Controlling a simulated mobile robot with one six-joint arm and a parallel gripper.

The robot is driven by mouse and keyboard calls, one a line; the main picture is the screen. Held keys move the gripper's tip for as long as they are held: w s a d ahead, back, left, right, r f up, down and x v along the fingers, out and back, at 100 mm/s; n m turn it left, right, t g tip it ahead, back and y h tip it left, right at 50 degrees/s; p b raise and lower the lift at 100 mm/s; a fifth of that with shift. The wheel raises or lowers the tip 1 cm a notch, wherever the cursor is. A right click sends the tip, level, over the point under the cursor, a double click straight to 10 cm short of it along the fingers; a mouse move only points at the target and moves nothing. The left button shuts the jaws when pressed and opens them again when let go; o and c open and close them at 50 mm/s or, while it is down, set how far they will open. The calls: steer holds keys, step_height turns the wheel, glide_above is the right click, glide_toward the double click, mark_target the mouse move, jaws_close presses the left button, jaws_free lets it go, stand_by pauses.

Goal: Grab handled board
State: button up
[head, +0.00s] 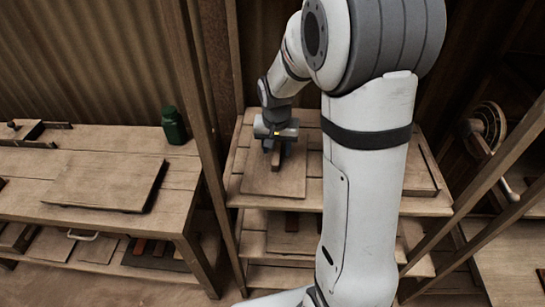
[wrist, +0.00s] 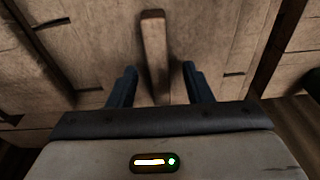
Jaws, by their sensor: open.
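The handled board (head: 262,180) is a flat wooden square on the top shelf in the head view. Its raised bar handle (head: 276,158) stands at the middle. In the wrist view the handle (wrist: 155,55) is a light wooden bar running away from me over the board (wrist: 205,50). My gripper (head: 277,150) is over the board in the head view. In the wrist view its two dark fingers (wrist: 158,80) are open, one on each side of the handle's near end, with gaps on both sides. I cannot tell how far the fingertips are above the board.
The wooden shelf (head: 415,208) has upright posts (head: 195,75) at its left. A workbench (head: 105,140) at the left holds a large board (head: 107,184) and a green bottle (head: 174,126). A wheel (head: 488,125) is at the right. Boards also lie on lower shelves.

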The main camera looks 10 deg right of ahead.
steer(key=shift+f, duration=0.55)
steer(key=shift+r, duration=0.1)
jaws_close()
